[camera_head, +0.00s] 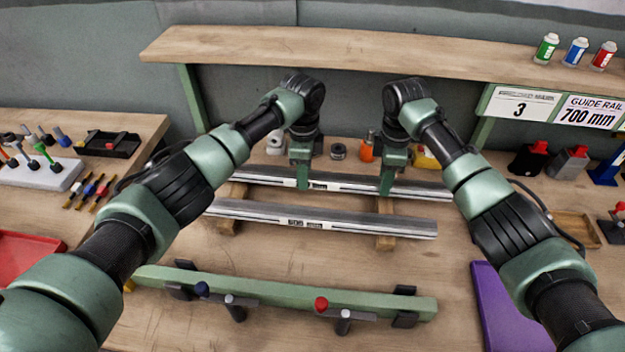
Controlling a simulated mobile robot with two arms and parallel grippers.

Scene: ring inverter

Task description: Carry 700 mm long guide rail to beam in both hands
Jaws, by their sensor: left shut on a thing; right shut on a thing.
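Two long grey guide rails lie parallel, left to right, at mid table. My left gripper (303,182) and my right gripper (387,186) are both shut on the rear guide rail (345,184), left and right of its middle. Their fingers hide short parts of it. I cannot tell whether it is lifted off the wooden supports (385,207). The front guide rail (320,219) rests across the same supports, with no gripper on it. The green beam (275,292) lies nearer me, with a blue-knobbed handle (202,289) and a red-knobbed handle (321,304) along it.
A wooden shelf (350,52) spans the back, with several small spray cans (577,50) at its right. A sign (590,112) reads GUIDE RAIL 700 mm. Bare tabletop lies between front rail and beam.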

